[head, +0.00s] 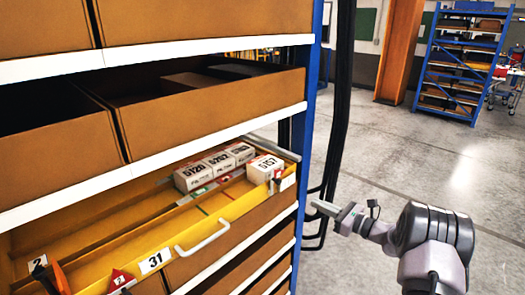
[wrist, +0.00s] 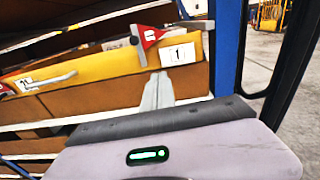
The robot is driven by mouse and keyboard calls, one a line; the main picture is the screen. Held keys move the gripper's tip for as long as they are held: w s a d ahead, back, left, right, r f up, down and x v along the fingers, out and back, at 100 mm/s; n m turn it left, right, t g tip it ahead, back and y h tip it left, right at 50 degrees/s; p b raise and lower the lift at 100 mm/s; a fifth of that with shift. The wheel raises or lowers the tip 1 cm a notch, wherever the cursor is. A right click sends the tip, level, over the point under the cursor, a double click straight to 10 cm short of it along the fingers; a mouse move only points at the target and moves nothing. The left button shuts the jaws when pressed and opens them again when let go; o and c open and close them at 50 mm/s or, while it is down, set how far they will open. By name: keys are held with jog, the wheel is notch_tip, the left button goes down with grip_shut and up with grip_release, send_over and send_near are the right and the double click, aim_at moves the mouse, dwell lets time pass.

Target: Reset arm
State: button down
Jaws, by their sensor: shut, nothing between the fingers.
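My gripper (head: 318,205) is at the right of the shelf in the head view, in front of the blue post and black cables. Its fingers are together with nothing between them. A gap to the drawer cannot be judged there. My arm is bent at the lower right of the head view.
The yellow drawer (head: 240,207) is pulled out and holds several white boxes (head: 219,165). It has a white handle (head: 204,239) and red flags. Cardboard bins (head: 205,90) fill the shelf above. Open concrete floor (head: 400,150) lies to the right, with a blue rack (head: 462,62) far back.

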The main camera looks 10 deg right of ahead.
jog(key=s+a+r+n+g+y, duration=0.1)
jog(key=s+a+r+n+g, duration=0.25)
jog(key=a, duration=0.25)
jog(key=s+a+r+n+g, duration=0.2)
jog(key=a+r+n, duration=0.1)
jog(key=a+r, duration=0.25)
jog(key=s+a+r+n+g+h, duration=0.4)
jog(key=s+a+n, duration=0.3)
jog(key=s+a, duration=0.5)
jog(key=s+d+n+h, duration=0.1)
jog(key=s+n+h, duration=0.2)
jog(key=s, duration=0.8)
jog(key=s+d+n+t+h, duration=0.1)
jog(key=s+d+n+h, duration=0.1)
jog(key=s+n, duration=0.5)
jog(key=s+h, duration=0.1)
jog(key=s, duration=0.3)
jog(key=shift+s+f, duration=0.15)
jog(key=shift+s, duration=0.2)
